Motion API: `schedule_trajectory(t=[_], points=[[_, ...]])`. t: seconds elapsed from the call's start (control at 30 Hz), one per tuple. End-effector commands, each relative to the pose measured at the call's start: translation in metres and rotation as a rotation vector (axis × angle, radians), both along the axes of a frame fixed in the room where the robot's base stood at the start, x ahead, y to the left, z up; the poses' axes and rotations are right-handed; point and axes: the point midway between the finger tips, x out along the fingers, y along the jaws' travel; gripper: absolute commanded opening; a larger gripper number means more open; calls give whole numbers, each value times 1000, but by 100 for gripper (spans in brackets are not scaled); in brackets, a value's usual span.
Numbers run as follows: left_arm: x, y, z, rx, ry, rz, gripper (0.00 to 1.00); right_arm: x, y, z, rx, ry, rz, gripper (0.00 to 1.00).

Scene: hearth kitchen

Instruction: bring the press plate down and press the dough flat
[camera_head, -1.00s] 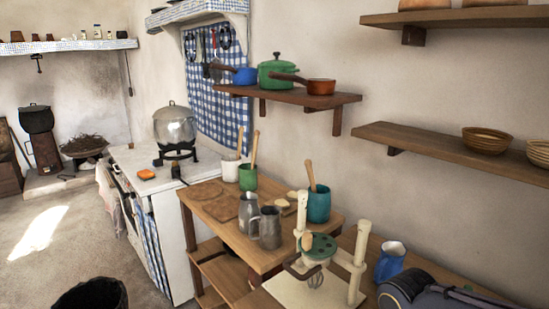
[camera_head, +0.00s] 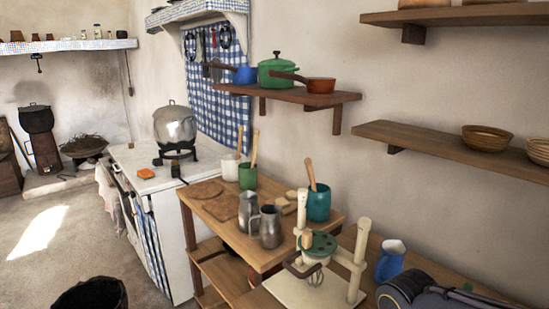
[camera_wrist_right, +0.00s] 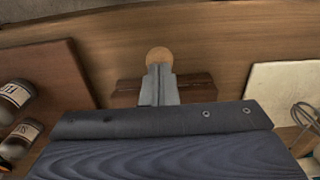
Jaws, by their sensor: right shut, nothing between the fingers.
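The press stands on the wooden table at the lower right of the head view. It has two cream posts, a cream base (camera_head: 289,288) and a green press plate (camera_head: 319,242) held up above the base. A wooden grip (camera_head: 307,239) and a brown curved bar show at the plate's front. I cannot make out the dough. My right gripper (camera_wrist_right: 159,84) is shut and empty over a wooden surface in the wrist view, to the left of a cream board (camera_wrist_right: 283,88). My left gripper is not in view.
A wire whisk (camera_wrist_right: 304,114) shows at the right of the wrist view and two bottles (camera_wrist_right: 15,95) at the left. Metal jugs (camera_head: 270,227), a teal pot (camera_head: 318,204) and a blue jug (camera_head: 390,261) stand near the press. A shelf (camera_head: 455,147) hangs above.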

Motion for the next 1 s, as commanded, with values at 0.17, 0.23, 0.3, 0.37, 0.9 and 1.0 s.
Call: schedule_trajectory(t=[0.17,0.23,0.3,0.37,0.9,1.0], points=[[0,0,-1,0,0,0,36,-3,0,-5,-1,11,0,0],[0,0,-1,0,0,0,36,-3,0,-5,-1,12,0,0],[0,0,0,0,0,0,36,-3,0,-4,0,13,0,0],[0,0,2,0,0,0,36,-3,0,-1,-1,14,0,0],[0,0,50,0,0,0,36,-2,0,55,0,6,0,0],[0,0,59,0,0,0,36,-1,0,65,0,6,0,0]])
